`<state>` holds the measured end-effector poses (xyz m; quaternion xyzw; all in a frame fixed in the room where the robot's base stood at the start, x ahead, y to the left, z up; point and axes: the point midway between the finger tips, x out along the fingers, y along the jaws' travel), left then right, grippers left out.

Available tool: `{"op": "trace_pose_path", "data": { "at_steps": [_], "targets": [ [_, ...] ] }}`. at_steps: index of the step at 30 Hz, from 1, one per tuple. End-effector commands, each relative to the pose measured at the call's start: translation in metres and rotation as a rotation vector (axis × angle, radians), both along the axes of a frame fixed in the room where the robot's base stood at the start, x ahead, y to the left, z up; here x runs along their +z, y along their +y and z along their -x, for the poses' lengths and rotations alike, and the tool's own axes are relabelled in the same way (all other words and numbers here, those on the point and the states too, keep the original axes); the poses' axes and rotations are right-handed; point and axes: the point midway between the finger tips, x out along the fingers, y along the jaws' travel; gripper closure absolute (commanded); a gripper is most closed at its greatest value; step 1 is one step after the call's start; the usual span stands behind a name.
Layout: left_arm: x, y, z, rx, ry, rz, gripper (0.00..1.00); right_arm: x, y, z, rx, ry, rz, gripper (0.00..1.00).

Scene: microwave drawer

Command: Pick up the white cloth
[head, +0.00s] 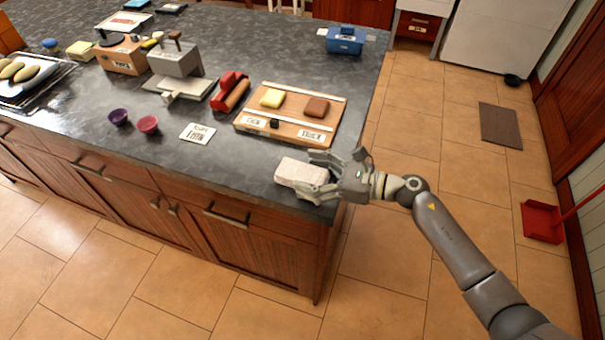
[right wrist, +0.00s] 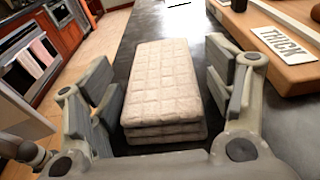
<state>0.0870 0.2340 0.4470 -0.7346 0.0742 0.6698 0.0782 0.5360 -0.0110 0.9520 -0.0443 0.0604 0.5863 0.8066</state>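The white cloth (head: 301,173) is a folded, quilted, off-white stack lying flat on the dark counter near its front right corner. In the right wrist view the cloth (right wrist: 162,85) lies between the two spread fingers, with a gap on each side. My right gripper (head: 318,174) is open at the cloth's right end, low over the counter. It also shows in the right wrist view (right wrist: 165,105), fingers on either side of the near end of the cloth. My left gripper is in neither view.
A wooden board (head: 290,118) with a yellow and a brown block lies behind the cloth. A white card (head: 198,133), red cup (head: 148,124) and purple cup (head: 118,117) stand to the left. The counter's right edge is beside my right gripper.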

Motion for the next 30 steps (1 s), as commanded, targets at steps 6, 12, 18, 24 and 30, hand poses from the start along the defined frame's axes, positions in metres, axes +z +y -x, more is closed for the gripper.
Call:
{"op": "trace_pose_path", "data": {
  "at_steps": [6,12,18,24,30],
  "targets": [
    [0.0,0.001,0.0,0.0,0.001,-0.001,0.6,0.0,0.0,0.0,0.0,0.0,0.0,0.59],
    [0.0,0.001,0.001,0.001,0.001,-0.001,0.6,0.0,0.0,0.0,0.0,0.001,0.0,0.59],
    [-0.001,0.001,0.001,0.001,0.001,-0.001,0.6,0.002,-0.001,0.0,0.0,-0.001,0.0,0.59],
    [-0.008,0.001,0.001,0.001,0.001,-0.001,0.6,0.016,-0.001,0.0,0.001,-0.004,0.0,0.59],
    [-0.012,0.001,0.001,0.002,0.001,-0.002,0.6,0.048,0.005,0.015,0.003,-0.005,0.002,0.59]
  ]
}}
